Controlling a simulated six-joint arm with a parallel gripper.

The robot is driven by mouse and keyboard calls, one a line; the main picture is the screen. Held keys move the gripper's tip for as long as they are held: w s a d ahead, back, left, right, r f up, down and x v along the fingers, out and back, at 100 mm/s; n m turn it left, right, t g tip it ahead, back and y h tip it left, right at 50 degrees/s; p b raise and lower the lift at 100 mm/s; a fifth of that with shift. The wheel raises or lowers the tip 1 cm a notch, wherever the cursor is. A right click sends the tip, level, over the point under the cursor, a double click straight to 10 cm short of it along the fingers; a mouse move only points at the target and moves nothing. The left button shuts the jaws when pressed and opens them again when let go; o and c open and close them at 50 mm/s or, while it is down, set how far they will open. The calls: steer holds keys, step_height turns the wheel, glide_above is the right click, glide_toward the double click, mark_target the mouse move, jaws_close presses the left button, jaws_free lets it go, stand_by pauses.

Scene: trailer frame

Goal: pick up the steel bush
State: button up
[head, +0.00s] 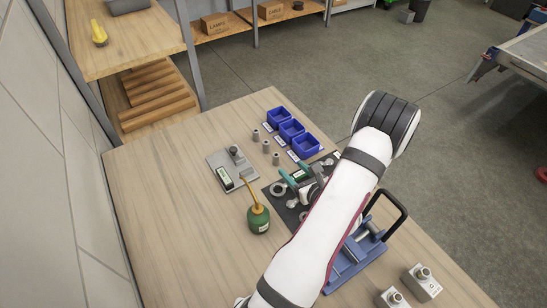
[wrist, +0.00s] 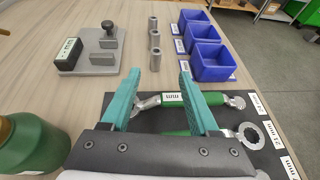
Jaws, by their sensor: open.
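Three upright grey steel bushes stand in a row on the wooden bench, beside the blue bins: the far one (head: 256,134), the middle one (head: 266,146) and the near one (head: 276,160). In the wrist view they line up at top centre: far (wrist: 153,23), middle (wrist: 155,39), near (wrist: 155,60). My gripper (head: 291,181) has teal fingers, open and empty. It also shows in the wrist view (wrist: 161,71), where the near bush appears between and beyond the fingertips, apart from them. In the head view my arm hides part of the bench.
Three blue bins (head: 292,130) stand right of the bushes, with labels before them. A grey plate with gauge and post (head: 232,170) lies left. A green oil can (head: 258,219) stands near my gripper. A dark mat (wrist: 242,107) holds labelled spanners beneath it. A blue vise (head: 358,262) stands right.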

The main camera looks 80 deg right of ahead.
mark_target(278, 158)
steer(key=x, duration=0.8)
steer(key=shift+w+a, duration=0.15)
steer(key=shift+w, duration=0.2)
jaws_close()
